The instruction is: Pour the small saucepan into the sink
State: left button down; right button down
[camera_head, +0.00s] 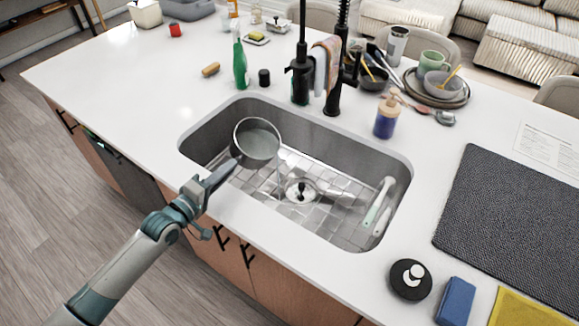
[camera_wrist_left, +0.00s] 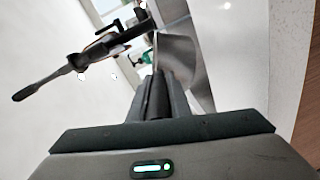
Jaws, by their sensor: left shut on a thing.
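The small saucepan (camera_head: 257,141) is grey metal and hangs over the left part of the sink (camera_head: 384,160), above its floor. It looks tilted to the right and holds pale liquid. A faint pale streak below its right rim looks like falling liquid. My left gripper (camera_head: 226,172) is shut on the pan's handle at the sink's front-left edge. My right gripper is not in view.
A soap bottle (camera_head: 386,116) and green bottle (camera_head: 240,66) stand near the back rim. A dark mat (camera_head: 510,215) lies right. The counter's left is mostly clear.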

pick_arm(q)
jog(key=shift+s+d+r+m+p, duration=0.3)
jog(key=shift+d+m+p, duration=0.15)
jog(key=shift+d, duration=0.1)
jog(key=shift+s+d+r+m+p, duration=0.3)
jog(key=shift+d+m+p, duration=0.15)
jog(key=shift+d, duration=0.05)
dwell(3.9)
jog(key=shift+s+d+f+m+b, duration=0.35)
jog(key=shift+d+m, duration=0.2)
jog(key=shift+m, duration=0.25)
dwell(2.3)
